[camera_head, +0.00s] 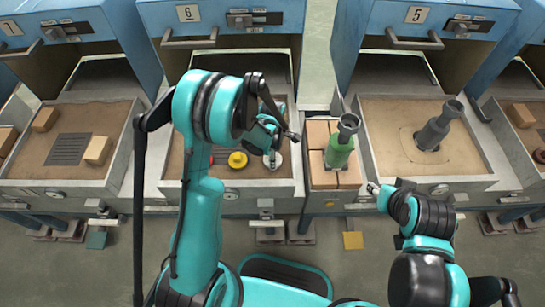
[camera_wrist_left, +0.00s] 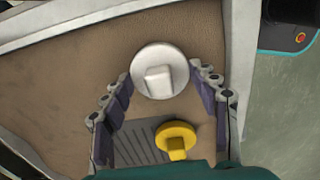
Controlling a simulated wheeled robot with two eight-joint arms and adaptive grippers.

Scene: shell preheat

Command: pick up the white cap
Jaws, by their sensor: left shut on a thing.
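The white cap (camera_wrist_left: 158,70) is a round disc with a raised square knob, between the fingertips of my left gripper (camera_wrist_left: 160,82) in the left wrist view. The left gripper is shut on it, over the sandy tray of oven 6. In the head view my left gripper (camera_head: 270,135) comes down into that tray and largely covers the cap, whose pale edge (camera_head: 273,161) shows below the fingers. I cannot tell whether the cap touches the tray. My right gripper (camera_head: 373,188) is by the front edge between the trays, too small to read.
A yellow cap (camera_head: 237,160) lies in the same tray, close to the white one, near a dark grate (camera_wrist_left: 140,146). A green shell (camera_head: 340,147) stands on bricks to the right. A grey shell (camera_head: 435,131) stands in oven 5's tray (camera_head: 470,180). Tray walls surround the left gripper.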

